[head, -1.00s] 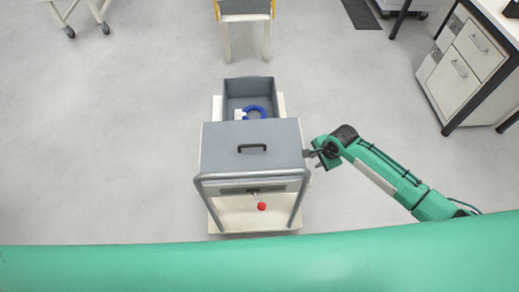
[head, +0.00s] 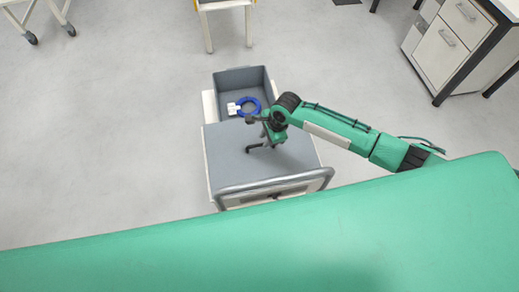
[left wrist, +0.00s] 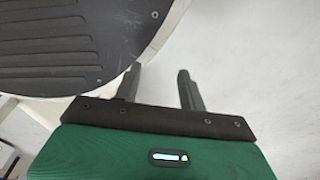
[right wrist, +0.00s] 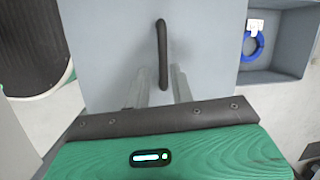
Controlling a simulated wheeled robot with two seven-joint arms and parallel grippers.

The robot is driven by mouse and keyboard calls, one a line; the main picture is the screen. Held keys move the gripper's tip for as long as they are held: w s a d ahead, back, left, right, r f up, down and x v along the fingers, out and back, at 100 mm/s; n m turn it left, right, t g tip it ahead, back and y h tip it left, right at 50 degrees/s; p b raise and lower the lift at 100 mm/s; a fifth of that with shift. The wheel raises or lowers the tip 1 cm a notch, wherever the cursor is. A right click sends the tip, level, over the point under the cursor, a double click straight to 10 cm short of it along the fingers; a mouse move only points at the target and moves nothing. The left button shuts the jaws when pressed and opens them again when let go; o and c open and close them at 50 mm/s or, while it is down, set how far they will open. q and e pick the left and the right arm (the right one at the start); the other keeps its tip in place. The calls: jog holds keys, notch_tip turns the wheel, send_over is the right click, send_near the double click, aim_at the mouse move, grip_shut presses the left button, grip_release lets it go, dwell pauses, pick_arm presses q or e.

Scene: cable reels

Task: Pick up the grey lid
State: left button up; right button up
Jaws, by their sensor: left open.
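The grey lid (head: 228,168) is a flat panel with a black bar handle (right wrist: 162,42), lying on a cart in the head view. It also fills the middle of the right wrist view (right wrist: 105,40). My right gripper (head: 266,138) is over the lid at its handle. In the right wrist view its fingers (right wrist: 158,72) are apart, with the handle's near end in line between them. I cannot tell the gap in height. My left gripper (left wrist: 157,78) is open and empty over pale floor in the left wrist view, away from the lid.
Behind the lid, an open grey bin (head: 262,76) holds a blue ring (head: 254,101) with a white tag. The cart's rail (head: 240,188) runs along the lid's near side. A white drawer cabinet (head: 436,58) stands at the right. The floor left of the cart is clear.

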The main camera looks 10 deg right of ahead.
aim_at(261, 144)
jog(key=shift+w+a+f, duration=0.1)
jog(key=shift+a+f, duration=0.1)
jog(key=shift+f, duration=0.55)
jog(key=shift+a+f, duration=0.1)
jog(key=shift+f, duration=0.15)
jog(key=x, duration=0.4)
jog(key=shift+w+f+b, duration=0.2)
jog(key=shift+w+b, duration=0.05)
jog(key=shift+b, duration=0.1)
jog(key=shift+f, duration=0.2)
jog(key=shift+c, duration=0.6)
grip_shut()
pick_arm(q)
jog(key=w+r, duration=0.2)
jog(key=w, duration=0.1)
jog(key=shift+w+d, duration=0.1)
jog(key=shift+w, duration=0.05)
